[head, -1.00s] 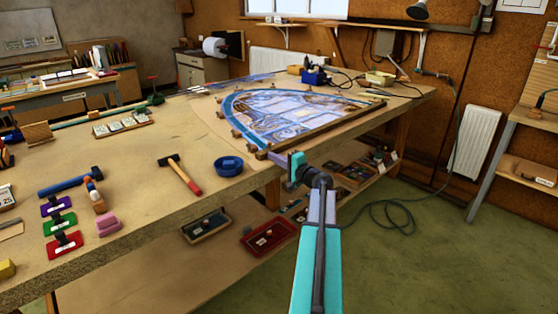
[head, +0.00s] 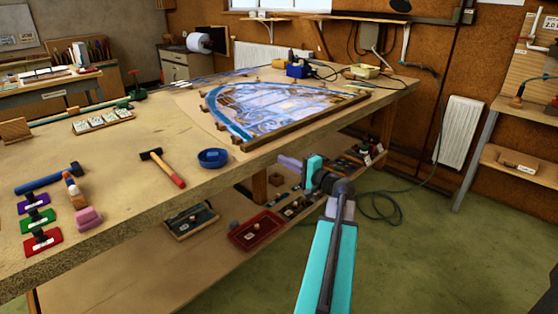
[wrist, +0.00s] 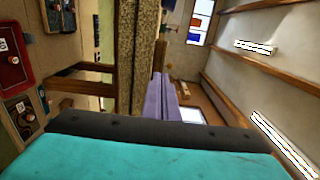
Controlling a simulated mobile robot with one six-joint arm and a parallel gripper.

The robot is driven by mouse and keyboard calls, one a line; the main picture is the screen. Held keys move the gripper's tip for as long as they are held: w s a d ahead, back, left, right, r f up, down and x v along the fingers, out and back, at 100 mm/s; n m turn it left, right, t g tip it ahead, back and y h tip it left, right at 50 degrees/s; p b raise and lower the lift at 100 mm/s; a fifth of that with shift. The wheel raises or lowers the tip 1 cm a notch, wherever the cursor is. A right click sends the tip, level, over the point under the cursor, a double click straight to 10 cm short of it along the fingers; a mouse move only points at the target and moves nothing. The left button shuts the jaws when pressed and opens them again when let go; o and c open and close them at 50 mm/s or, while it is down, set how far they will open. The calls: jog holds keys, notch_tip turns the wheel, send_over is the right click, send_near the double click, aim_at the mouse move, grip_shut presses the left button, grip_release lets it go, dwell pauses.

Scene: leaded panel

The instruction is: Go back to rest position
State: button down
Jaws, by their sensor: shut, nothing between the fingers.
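My gripper (head: 289,162) is off the front edge of the workbench (head: 120,180), with its purple fingers pointing left toward the bench. My teal arm reaches up to it from the bottom of the head view. The fingers are together and hold nothing. In the wrist view the purple fingers (wrist: 160,100) lie side by side, with the bench edge running beside them. The arched leaded panel (head: 270,105) lies on the bench inside wooden strips, apart from my gripper.
A hammer (head: 163,168) and a blue bowl (head: 213,158) lie near the bench's front edge. A red tray (head: 256,230) and other trays stand on the lower shelf. A green hose (head: 385,205) lies on the floor. The green floor at right is mostly open.

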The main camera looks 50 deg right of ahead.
dwell(0.6)
jog(key=w+a+f+n+g+y, duration=0.2)
jog(key=w+a+f+g, duration=0.15)
jog(key=a+f, duration=0.6)
jog(key=w+a+f+n+g+y+p, duration=0.1)
jog(key=w+a+f+n+g+y, duration=0.2)
jog(key=a+f, duration=0.6)
jog(key=w+a+f+n+g+y, duration=0.15)
jog(key=w+a+f, duration=0.25)
jog(key=a+f, duration=0.55)
jog(key=s+a+f+n+g, duration=0.2)
jog(key=s+a+f+g, duration=0.15)
jog(key=a+f, duration=0.4)
jog(key=s+a+f+n+g+y+p, duration=0.1)
jog(key=s+a+f+n+g, duration=0.3)
jog(key=a, duration=0.6)
jog(key=s+a+f+g, duration=0.2)
jog(key=s+a+f, duration=0.3)
jog(key=a+f, duration=0.25)
jog(key=s+a+f+n+g+h, duration=0.2)
jog(key=s+a+f+n, duration=0.1)
jog(key=s, duration=0.6)
jog(key=s+a+f+n+g+h+p, duration=0.1)
jog(key=s+a+f+n+g+h, duration=0.2)
jog(key=s, duration=0.6)
jog(key=shift+s+f+n+g, duration=0.15)
jog(key=shift+s+n+g, duration=0.2)
jog(key=shift+n, duration=0.1)
jog(key=shift+d, duration=0.1)
